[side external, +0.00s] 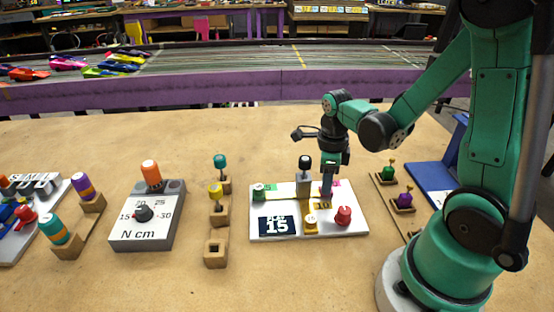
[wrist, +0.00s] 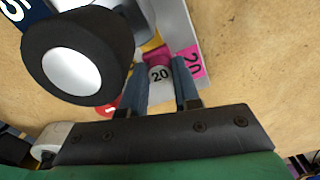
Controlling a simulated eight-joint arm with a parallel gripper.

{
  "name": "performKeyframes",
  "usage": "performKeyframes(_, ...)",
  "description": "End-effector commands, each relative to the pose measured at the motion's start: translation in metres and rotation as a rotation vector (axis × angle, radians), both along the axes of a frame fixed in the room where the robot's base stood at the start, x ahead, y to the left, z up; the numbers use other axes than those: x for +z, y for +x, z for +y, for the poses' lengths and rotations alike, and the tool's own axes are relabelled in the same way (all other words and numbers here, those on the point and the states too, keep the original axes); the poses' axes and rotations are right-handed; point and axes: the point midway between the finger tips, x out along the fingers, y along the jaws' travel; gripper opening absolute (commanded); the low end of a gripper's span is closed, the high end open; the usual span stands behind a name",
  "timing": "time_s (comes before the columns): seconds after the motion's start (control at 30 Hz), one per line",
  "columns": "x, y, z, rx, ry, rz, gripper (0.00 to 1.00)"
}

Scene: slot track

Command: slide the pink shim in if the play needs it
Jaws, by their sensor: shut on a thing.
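The white gauge board (side external: 262,239) lies on the bench, its dark display (side external: 277,226) reading 15. My gripper (side external: 326,196) points down over the board's right half, beside the grey post with a black knob (side external: 304,161). In the wrist view its two fingers are shut on the pink shim (wrist: 158,62), whose pale face carries the number 20. In the side view the fingers largely hide the shim. I cannot tell whether it touches the board.
Left stand wooden holders (side external: 216,251) and a grey N cm dial box (side external: 142,233). Right are a wooden rack (side external: 404,217) and a blue tray (side external: 430,182). The front bench is clear.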

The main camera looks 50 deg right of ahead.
Motion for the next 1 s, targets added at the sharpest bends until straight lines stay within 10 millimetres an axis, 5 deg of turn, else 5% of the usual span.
performKeyframes(0.17, 0.0, 0.003, 0.004, 0.008, 0.015, -0.011, 0.0)
performKeyframes(0.2, 0.0, 0.003, 0.004, 0.008, 0.014, -0.013, 0.29)
performKeyframes(0.3, 0.0, 0.003, 0.004, 0.008, 0.013, -0.012, 0.58)
performKeyframes(0.67, 0.002, 0.002, 0.002, 0.005, 0.01, -0.009, 0.58)
performKeyframes(1.0, 0.035, 0.002, 0.003, 0.006, 0.01, -0.01, 0.58)
